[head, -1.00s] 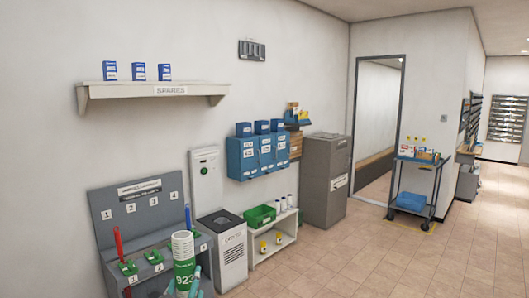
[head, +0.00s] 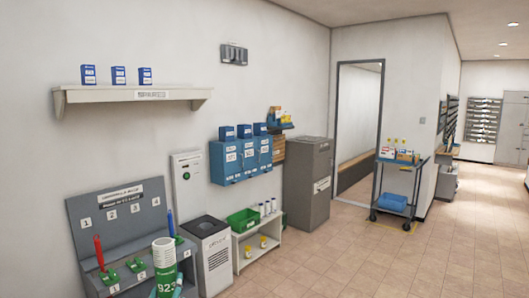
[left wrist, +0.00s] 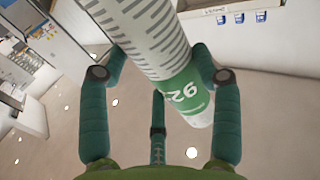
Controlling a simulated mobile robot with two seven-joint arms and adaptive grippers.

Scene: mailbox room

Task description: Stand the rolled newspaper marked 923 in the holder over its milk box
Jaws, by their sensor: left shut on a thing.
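The rolled newspaper marked 923 (head: 164,256), white with a green band, stands roughly upright at the bottom of the head view. My left gripper (head: 166,291) is shut on it, mostly cut off by the lower edge. In the left wrist view the teal fingers (left wrist: 158,65) close around the newspaper (left wrist: 150,40), with the green 92 band showing. A row of blue milk boxes (head: 240,160) hangs on the wall farther ahead; their labels are too small to read. Smaller blue boxes (head: 227,132) stand on top. My right gripper is not in view.
A grey numbered rack (head: 118,212) with red and blue handled tools is close by at left. A white bin (head: 210,250), low shelf (head: 260,245) and grey cabinet (head: 308,185) line the wall. A blue cart (head: 400,185) stands at right. The tiled floor between is clear.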

